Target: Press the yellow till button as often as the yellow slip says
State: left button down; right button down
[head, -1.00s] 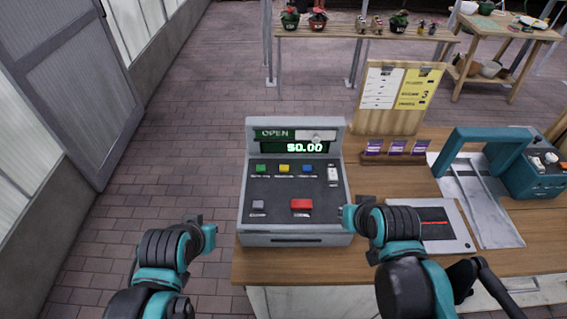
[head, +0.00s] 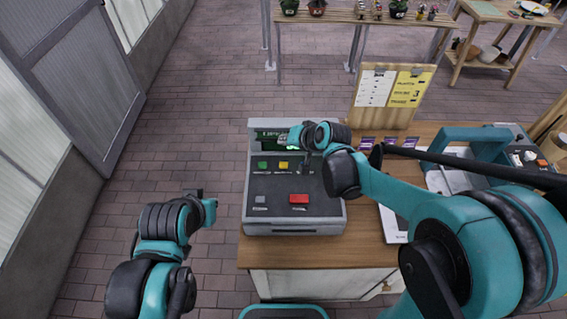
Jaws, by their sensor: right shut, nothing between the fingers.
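The till (head: 258,205) stands on the wooden counter with green, yellow, grey and red buttons showing. The yellow button (head: 283,165) is in its upper row, right of the green one. My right gripper (head: 295,141) is shut and empty over the till's upper part, close behind the yellow button; I see no contact with it. The gripper and wrist hide most of the display and the blue button. The yellow slip (head: 411,87) is on the upright wooden board; a 3 shows on it, other words are too small. My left gripper (head: 204,200) hangs left of the till, its jaws unclear.
A white sheet (head: 375,86) is beside the yellow slip. My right arm crosses the counter's right side.

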aim_at(285, 166)
notch_tip(285, 166, down, 9)
jog(key=b, duration=0.7)
dwell(1.3)
jog(key=shift+f+b, duration=0.3)
jog(key=shift+b, duration=0.1)
jog(key=shift+f+b, duration=0.45)
jog(key=shift+f, duration=0.05)
dwell(0.4)
jog(key=shift+r, duration=0.15)
dwell(0.3)
jog(key=shift+r+p, duration=0.7)
jog(key=shift+r, duration=0.1)
jog(key=shift+r+p, duration=1.9)
jog(key=shift+r, duration=0.55)
